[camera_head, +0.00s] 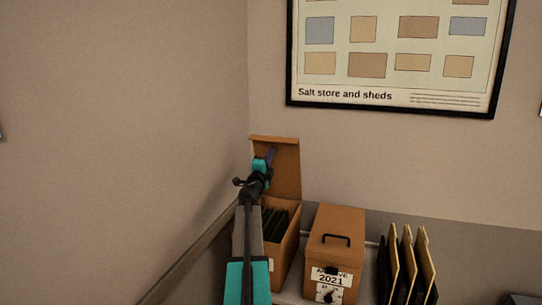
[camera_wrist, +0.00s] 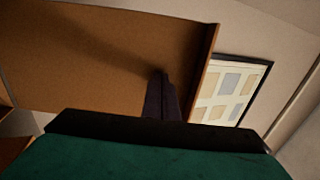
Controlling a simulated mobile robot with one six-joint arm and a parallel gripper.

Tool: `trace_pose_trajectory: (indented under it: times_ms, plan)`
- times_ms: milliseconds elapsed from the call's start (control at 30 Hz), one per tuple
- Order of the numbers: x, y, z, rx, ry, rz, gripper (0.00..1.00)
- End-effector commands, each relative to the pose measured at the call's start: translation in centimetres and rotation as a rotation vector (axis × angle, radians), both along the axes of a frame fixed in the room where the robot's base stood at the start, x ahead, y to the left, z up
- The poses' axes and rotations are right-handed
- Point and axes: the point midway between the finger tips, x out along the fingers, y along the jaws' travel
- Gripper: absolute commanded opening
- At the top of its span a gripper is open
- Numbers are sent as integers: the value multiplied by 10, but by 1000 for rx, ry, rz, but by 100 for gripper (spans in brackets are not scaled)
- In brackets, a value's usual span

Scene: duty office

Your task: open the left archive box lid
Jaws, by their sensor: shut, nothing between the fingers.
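The left archive box (camera_head: 287,251) is brown cardboard, and dark folders show inside it. Its lid (camera_head: 288,165) stands up, roughly upright, at the back of the box near the wall. My gripper (camera_head: 271,155) is in front of the raised lid, above the open box. In the wrist view the lid (camera_wrist: 100,55) fills much of the upper left, and the shut, empty fingers (camera_wrist: 162,88) point at its inner face. I cannot tell whether the fingertips touch it. My arm hides the left part of the box.
A second archive box (camera_head: 335,235), labelled 2021, stands to the right with its lid shut and a dark handle on top. Several upright folders (camera_head: 408,265) stand further right. A wall lies close on the left. A framed poster (camera_head: 395,50) hangs above.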

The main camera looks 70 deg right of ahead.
Motion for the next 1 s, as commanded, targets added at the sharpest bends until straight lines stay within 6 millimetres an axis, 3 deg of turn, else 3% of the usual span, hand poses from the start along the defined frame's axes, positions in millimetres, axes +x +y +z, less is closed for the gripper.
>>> trace_pose_trajectory:
  times_ms: [167,733,1000]
  plan:
    - [0,-7,3,0,0,-1,0]
    - [2,-61,21,-1,0,-2,0]
    - [2,-68,24,0,1,-1,0]
